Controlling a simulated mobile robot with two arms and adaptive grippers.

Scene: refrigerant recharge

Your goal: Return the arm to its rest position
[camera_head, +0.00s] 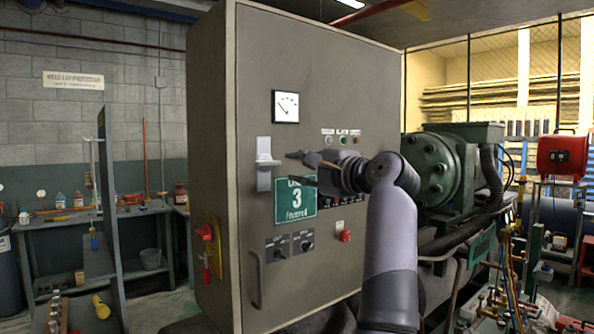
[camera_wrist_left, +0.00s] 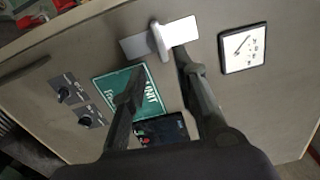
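My left gripper (camera_head: 297,167) is in front of the grey cabinet's door, its fingers pointing left toward a light grey switch handle (camera_head: 264,162). In the left wrist view the two fingers of the gripper (camera_wrist_left: 156,80) are apart with nothing between them. The switch handle (camera_wrist_left: 159,42) stands crosswise on its pale plate, just past the fingertips; whether a finger touches it I cannot tell. My left arm (camera_head: 390,250) rises from the lower middle and bends toward the door. My right gripper is not in view.
The cabinet (camera_head: 310,70) carries a dial gauge (camera_head: 286,106), a green sign (camera_head: 296,201), knobs (camera_head: 307,246) and a red button (camera_head: 345,236) close to my arm. A green compressor (camera_head: 435,168) stands at right. A workbench (camera_head: 60,224) lies at left.

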